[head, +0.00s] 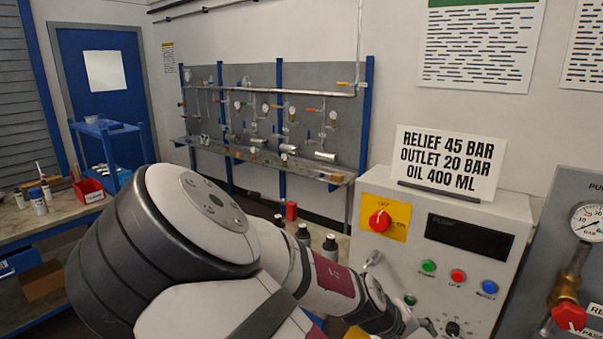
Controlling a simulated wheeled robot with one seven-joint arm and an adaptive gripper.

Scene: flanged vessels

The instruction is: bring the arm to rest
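My arm (220,225) fills the lower middle of the head view. It reaches from the lower left toward the front of a light grey control panel (374,189) on the right. Its wrist end runs down to the bottom edge of the picture, close in front of the panel. I cannot tell whether it touches the panel. My gripper's fingers do not show, so what they hold, if anything, is hidden.
The panel has a red knob (380,220), a dark display (469,237) and coloured buttons. A gauge (588,222) and a red-handled valve (568,316) stand at right. A workbench (60,222) with a red bin (89,191) is at left. Dark-capped bottles (330,246) stand behind my arm.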

